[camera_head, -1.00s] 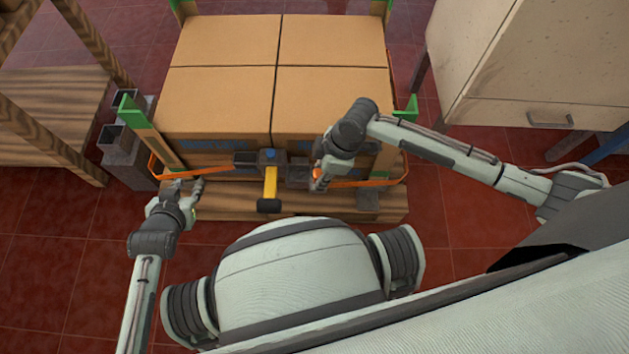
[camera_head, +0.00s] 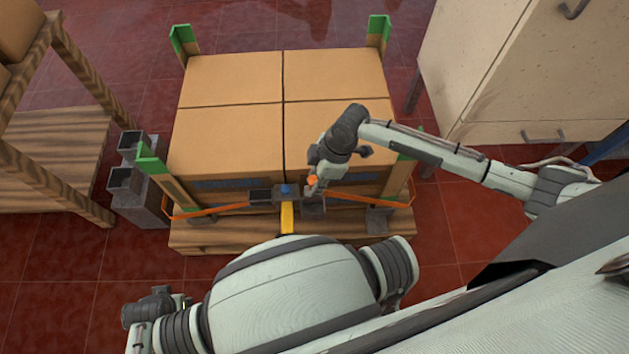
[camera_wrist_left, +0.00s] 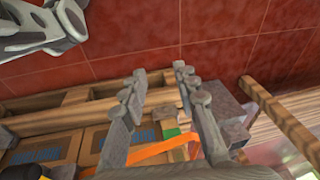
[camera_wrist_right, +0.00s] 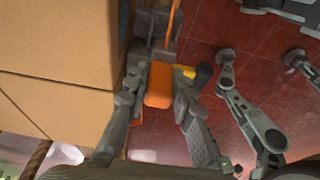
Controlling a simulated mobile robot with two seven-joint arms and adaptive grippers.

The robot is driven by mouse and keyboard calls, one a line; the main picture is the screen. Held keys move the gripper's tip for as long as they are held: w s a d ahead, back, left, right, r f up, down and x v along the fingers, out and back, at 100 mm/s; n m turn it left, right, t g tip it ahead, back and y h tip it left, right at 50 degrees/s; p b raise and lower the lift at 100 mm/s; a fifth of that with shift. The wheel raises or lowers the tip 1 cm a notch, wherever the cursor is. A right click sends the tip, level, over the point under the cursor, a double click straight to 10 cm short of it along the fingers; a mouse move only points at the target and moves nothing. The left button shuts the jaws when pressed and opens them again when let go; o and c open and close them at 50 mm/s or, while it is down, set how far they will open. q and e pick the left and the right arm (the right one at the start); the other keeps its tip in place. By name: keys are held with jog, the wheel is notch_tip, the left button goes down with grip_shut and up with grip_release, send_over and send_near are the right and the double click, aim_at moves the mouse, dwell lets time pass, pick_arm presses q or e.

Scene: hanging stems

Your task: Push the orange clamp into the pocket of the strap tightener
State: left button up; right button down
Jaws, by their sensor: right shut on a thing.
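The strap tightener (camera_head: 287,190) sits at the front of the carton stack, a grey body with a blue top part and a yellow handle (camera_head: 287,217) pointing toward me. The orange clamp (camera_head: 313,181) is just right of it. My right gripper (camera_head: 312,187) is shut on the clamp; the right wrist view shows the clamp (camera_wrist_right: 158,88) between the fingers, with the yellow handle (camera_wrist_right: 184,72) behind. Whether the clamp touches the pocket is hidden.
Orange strap (camera_head: 210,210) runs along the front of the cartons (camera_head: 235,135) to both sides. The cartons stand on a wooden pallet (camera_head: 205,238) with green-topped corner posts. Grey bins (camera_head: 125,183) stand left, a cabinet (camera_head: 510,75) right.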

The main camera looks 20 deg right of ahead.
jog(key=shift+f+b, duration=0.4)
jog(key=shift+f, duration=0.1)
jog(key=shift+f+b, duration=0.45)
jog(key=shift+f, duration=0.1)
jog(key=shift+f+b, duration=0.55)
jog(key=shift+b, duration=0.1)
jog(key=shift+f+b, duration=0.55)
pick_arm(q)
jog(key=w+r, duration=0.3)
jog(key=r, duration=0.8)
jog(key=shift+d+t, duration=0.2)
jog(key=shift+t, duration=0.2)
jog(key=shift+f, duration=0.1)
pick_arm(e)
jog(key=shift+f, duration=0.1)
